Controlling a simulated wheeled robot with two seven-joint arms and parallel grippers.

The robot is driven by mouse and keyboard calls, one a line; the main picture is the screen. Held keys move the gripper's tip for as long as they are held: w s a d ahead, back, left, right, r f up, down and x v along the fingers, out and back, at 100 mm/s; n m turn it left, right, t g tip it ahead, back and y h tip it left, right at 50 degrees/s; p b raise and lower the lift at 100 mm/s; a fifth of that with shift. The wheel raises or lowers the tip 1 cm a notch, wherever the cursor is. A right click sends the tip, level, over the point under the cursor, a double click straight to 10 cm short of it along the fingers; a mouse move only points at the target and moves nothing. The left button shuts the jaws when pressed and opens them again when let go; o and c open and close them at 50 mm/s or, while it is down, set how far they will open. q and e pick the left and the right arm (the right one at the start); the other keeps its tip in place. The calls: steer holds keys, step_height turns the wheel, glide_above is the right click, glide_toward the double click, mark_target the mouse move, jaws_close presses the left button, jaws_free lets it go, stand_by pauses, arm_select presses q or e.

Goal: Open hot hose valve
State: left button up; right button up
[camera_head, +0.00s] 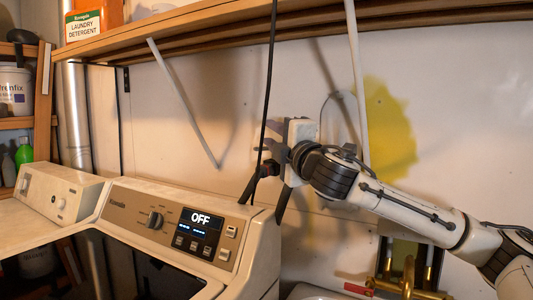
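My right arm comes in from the right, and its gripper (264,197) points down and left above the back right corner of the washer. Its two dark fingers are spread apart. A small dark part with a reddish spot (268,168) shows between or just behind them; I cannot tell if it is touched. I cannot make out the hot hose valve for certain; the hand covers part of the wall there. A black hose (268,90) runs down from the shelf to behind the gripper. My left gripper is not in view.
A washer with an OFF display (201,219) stands below, beside a second white machine (58,193). A wooden shelf (230,33) crosses above. Pale pipes (184,102) slant in front of the wall. A brass tap (405,288) and a red piece (358,289) sit at lower right.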

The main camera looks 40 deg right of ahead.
step_height(320, 180, up, 5)
steer(key=w+m+t+h, duration=0.1)
steer(key=w+m+h, duration=0.1)
steer(key=h, duration=0.1)
steer(key=m+g+h, duration=0.6)
steer(key=m+g, duration=0.1)
steer(key=g, duration=0.5)
glide_toward(260, 150)
steer(key=x, duration=0.9)
steer(key=shift+w+d+r+p, duration=0.15)
steer(key=shift+d+p, duration=0.1)
steer(key=shift+p, duration=0.15)
jaws_close()
